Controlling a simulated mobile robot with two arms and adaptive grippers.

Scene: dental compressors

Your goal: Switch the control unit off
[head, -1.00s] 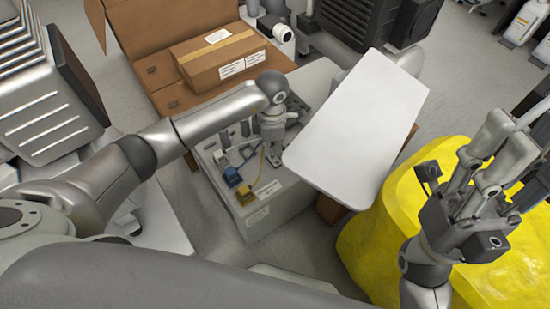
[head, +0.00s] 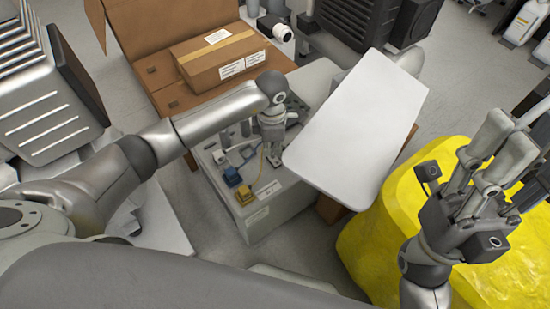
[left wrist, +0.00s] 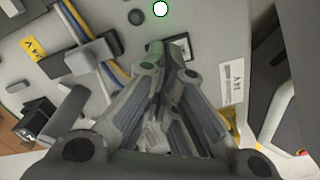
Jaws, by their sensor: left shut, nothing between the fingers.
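The control unit is a light grey cabinet (head: 272,217) in the middle of the head view, with blue and yellow connectors and cables on its top. My left gripper (head: 274,158) reaches down over this panel. In the left wrist view its fingers (left wrist: 172,62) are closed together and empty, in front of a small dark rectangular part (left wrist: 181,44) that they partly hide. I cannot tell whether they touch it. A round white light with a green rim (left wrist: 160,9) shows just beyond the fingertips. My right gripper (head: 503,140) points upward at the right, away from the unit; its finger opening is unclear.
A white board (head: 356,128) overhangs the cabinet's right side. A yellow block-like mass (head: 365,240) stands beneath my right arm. An open cardboard box (head: 140,40) with a closed carton (head: 220,58) is behind. Cables (left wrist: 92,50) run across the panel beside my left gripper.

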